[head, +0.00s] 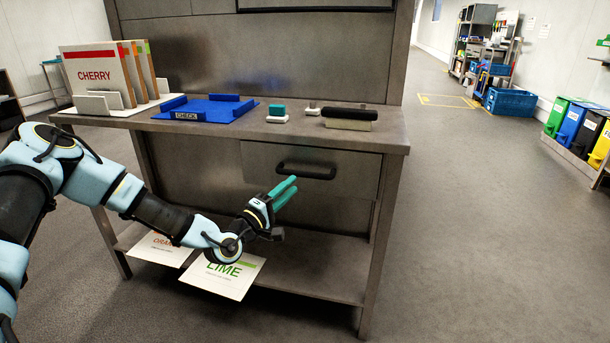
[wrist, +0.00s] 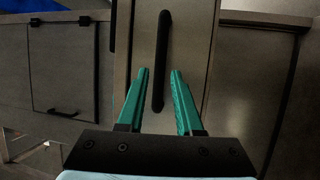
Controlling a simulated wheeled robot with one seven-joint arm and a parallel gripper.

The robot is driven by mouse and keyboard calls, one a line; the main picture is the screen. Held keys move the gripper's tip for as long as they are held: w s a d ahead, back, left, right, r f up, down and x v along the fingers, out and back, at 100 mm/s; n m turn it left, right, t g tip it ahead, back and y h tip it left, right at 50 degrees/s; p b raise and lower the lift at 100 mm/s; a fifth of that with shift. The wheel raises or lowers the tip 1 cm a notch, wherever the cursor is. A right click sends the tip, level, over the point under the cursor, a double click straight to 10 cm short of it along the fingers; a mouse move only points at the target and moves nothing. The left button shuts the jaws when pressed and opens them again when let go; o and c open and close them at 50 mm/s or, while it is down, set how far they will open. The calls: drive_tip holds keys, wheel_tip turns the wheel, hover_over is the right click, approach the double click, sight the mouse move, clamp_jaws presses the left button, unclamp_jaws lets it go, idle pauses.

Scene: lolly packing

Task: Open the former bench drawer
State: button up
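The bench drawer (head: 352,180) is a grey metal front under the right part of the bench top, and it looks shut. Its black bar handle (head: 305,171) runs level across the front. My gripper (head: 286,184) has teal fingers and is just in front of and slightly below the handle in the head view. In the wrist view my gripper (wrist: 159,74) is open, its fingers apart with nothing held. There the handle (wrist: 162,60) runs upright between the two fingertips, with the drawer front (wrist: 193,40) behind. I cannot tell whether the fingers reach around the handle.
The bench top (head: 393,138) carries a blue CHECK tray (head: 222,110), a CHERRY card rack (head: 97,75), a teal-topped block (head: 277,112) and a black-topped block (head: 349,117). A LIME card (head: 228,276) and an orange-lettered card (head: 160,249) hang at the lower shelf.

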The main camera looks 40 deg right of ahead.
sight(302, 176)
drive_tip(key=p+x, duration=0.1)
drive_tip(key=x, duration=0.6)
drive_tip(key=shift+d, duration=0.2)
drive_tip(key=shift+c, duration=0.2)
clamp_jaws()
idle(1.0)
